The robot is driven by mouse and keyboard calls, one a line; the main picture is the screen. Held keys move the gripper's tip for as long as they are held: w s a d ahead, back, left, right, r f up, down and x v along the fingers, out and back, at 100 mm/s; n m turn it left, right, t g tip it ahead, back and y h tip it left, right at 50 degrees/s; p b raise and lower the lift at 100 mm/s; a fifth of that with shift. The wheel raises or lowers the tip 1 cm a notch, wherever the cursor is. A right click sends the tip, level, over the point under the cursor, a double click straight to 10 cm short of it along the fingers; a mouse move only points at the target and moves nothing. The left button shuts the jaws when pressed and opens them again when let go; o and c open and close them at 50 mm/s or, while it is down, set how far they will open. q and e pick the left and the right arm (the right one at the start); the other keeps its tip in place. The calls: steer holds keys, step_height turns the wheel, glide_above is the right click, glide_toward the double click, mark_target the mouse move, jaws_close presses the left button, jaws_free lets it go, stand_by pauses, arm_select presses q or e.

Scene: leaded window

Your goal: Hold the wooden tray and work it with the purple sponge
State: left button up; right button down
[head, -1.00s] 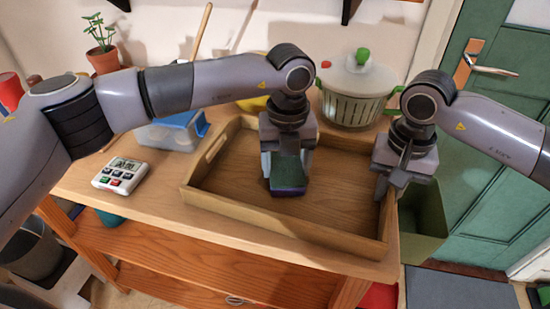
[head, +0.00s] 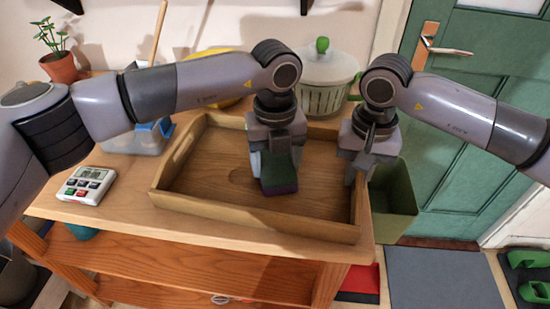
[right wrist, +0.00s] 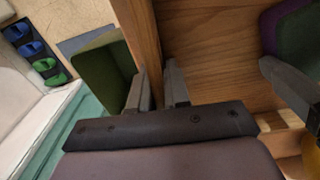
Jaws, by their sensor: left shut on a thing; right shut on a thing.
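The wooden tray (head: 205,203) lies on the wooden table, its floor bare apart from the sponge. The purple sponge (head: 283,188), with a green upper layer, is at the tray's floor right of the middle. My left gripper (head: 275,172) is shut on the sponge from above. My right gripper (head: 356,170) is shut on the tray's right wall, which shows between its fingers (right wrist: 158,92) in the right wrist view. The sponge also shows at the right of that view (right wrist: 293,45). Whether the sponge touches the floor of the tray is hard to tell.
A timer (head: 86,185) lies left of the tray. A blue-lidded box (head: 135,140), a potted plant (head: 60,65) and a colander with a lid (head: 325,80) stand behind. A green bin (head: 395,205) is right of the table, near a green door (head: 460,120).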

mark_target(244, 169)
arm_select(q)
steer(key=shift+w+a, duration=0.25)
steer(key=shift+a, duration=0.8)
steer(key=shift+w+a, duration=0.2)
steer(key=shift+a, duration=0.85)
steer(key=shift+w+a, duration=0.25)
steer(key=shift+a, duration=1.25)
steer(key=shift+w+a, duration=0.2)
steer(key=shift+a, duration=1.3)
arm_select(e)
steer(key=shift+d, duration=0.1)
arm_select(q)
steer(key=shift+s+d, duration=0.15)
steer(key=shift+d, duration=0.8)
steer(key=shift+s+d, duration=0.15)
steer(key=shift+d, duration=0.8)
steer(key=shift+s+d+f, duration=0.1)
steer(key=shift+s+d, duration=0.05)
steer(key=shift+d, duration=0.75)
steer(key=shift+s+d, duration=0.15)
steer(key=shift+d, duration=0.7)
steer(key=shift+s+d, duration=0.15)
steer(key=shift+d, duration=0.7)
steer(key=shift+s+d, duration=0.15)
steer(key=shift+d, duration=0.65)
arm_select(e)
steer(key=shift+r, duration=0.1)
arm_select(q)
steer(key=shift+r, duration=0.2)
steer(key=shift+r, duration=2.95)
